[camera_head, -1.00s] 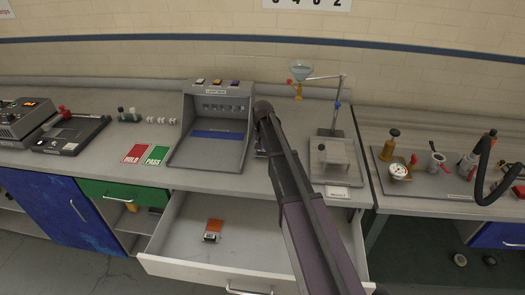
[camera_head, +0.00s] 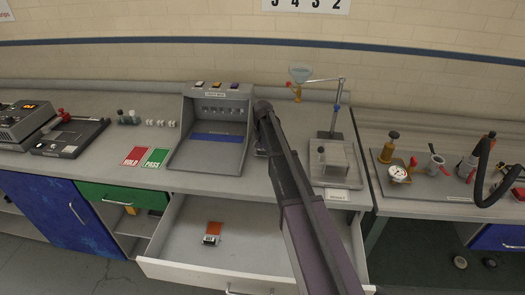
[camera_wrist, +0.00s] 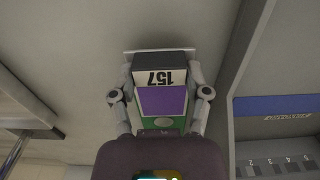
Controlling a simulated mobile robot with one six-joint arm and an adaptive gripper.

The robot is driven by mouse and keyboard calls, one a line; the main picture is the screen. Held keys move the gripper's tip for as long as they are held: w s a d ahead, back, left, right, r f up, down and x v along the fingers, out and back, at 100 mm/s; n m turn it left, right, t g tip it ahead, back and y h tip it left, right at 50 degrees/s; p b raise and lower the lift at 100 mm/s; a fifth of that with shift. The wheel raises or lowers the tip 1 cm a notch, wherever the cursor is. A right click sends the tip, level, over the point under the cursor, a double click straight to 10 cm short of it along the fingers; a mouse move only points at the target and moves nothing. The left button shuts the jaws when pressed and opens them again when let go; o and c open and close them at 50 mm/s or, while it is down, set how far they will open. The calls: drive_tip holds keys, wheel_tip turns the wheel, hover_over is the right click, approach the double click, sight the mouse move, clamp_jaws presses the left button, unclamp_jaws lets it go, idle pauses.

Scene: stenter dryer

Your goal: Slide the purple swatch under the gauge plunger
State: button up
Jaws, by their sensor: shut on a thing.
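In the wrist view, the purple swatch (camera_wrist: 163,101) is a purple patch on a card or holder with a white label reading 157, upside down, and a green part below it. My gripper (camera_wrist: 161,74) is shut on it, one finger along each side. In the head view, my arm hides the gripper and the swatch, beside the light booth. A gauge with a round white dial (camera_head: 398,172) stands on a grey board at the right; its plunger is too small to make out.
The grey light booth (camera_head: 183,150) stands left of my arm. A stand with a funnel (camera_head: 300,74) and a clear box (camera_head: 336,157) are to the right. Below, an open drawer (camera_head: 190,270) holds an orange swatch (camera_head: 215,227). Red and green cards (camera_head: 155,157) lie on the bench.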

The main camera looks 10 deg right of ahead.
drive_tip(key=shift+w+d, duration=0.15)
drive_tip(key=shift+w, duration=0.25)
drive_tip(key=shift+w+d, duration=0.2)
drive_tip(key=shift+w, duration=0.3)
drive_tip(key=shift+w+d, duration=0.15)
drive_tip(key=shift+w, duration=0.3)
drive_tip(key=shift+w+d, duration=0.1)
drive_tip(key=shift+w, duration=0.25)
idle(0.5)
drive_tip(key=shift+w, duration=0.35)
drive_tip(key=shift+w+d, duration=0.35)
drive_tip(key=shift+w, duration=0.5)
idle(0.4)
drive_tip(key=o, duration=1.2)
drive_tip(key=shift+s, duration=0.15)
